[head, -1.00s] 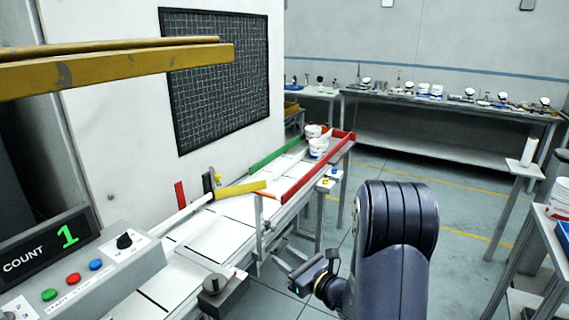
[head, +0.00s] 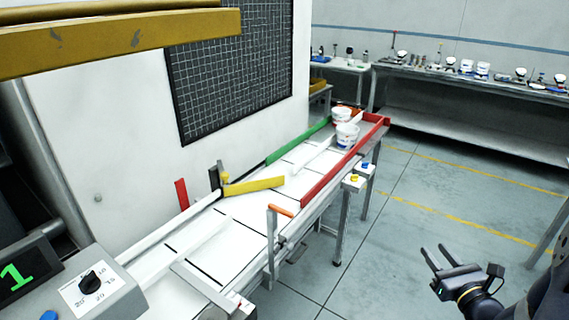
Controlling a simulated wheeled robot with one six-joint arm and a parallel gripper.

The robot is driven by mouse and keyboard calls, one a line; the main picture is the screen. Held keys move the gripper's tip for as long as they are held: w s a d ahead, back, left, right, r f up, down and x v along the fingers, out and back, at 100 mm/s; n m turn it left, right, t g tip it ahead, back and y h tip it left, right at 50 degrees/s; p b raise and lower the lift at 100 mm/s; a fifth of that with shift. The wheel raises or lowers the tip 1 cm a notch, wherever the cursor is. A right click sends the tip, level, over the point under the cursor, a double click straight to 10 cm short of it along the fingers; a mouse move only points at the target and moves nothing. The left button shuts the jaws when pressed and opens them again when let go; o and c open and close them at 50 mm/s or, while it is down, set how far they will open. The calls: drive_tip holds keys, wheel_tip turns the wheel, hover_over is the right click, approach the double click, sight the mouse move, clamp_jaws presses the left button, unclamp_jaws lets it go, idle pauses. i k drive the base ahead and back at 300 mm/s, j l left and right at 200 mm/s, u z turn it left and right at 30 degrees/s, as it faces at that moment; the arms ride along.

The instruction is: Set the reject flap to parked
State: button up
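The yellow bar that looks like the reject flap (head: 254,186) lies angled across the white conveyor, its left end at a dark upright post (head: 215,180). A short red plate (head: 182,194) stands left of the post. An orange-tipped piece (head: 281,210) sits on a post at the conveyor's near edge. No label reading "parked" can be made out. My gripper (head: 435,252) is at the lower right, over the floor, well apart from the flap. Its two fingers are spread with nothing between them.
White tubs (head: 346,135) stand at the conveyor's far end between a green rail (head: 290,148) and a red rail (head: 335,170). A control box with a dial (head: 90,283) is at lower left. A yellow beam (head: 120,42) crosses upper left. Floor right of the conveyor is clear.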

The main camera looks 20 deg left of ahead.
sight(263, 184)
drive_tip(key=i+l+u, duration=0.15)
drive_tip(key=i+u, duration=0.55)
drive_tip(key=u, duration=0.2)
drive_tip(key=i+u, duration=0.25)
drive_tip(key=u, duration=0.2)
drive_tip(key=i+l+u, duration=0.15)
drive_tip(key=u, duration=0.3)
drive_tip(key=i, duration=0.1)
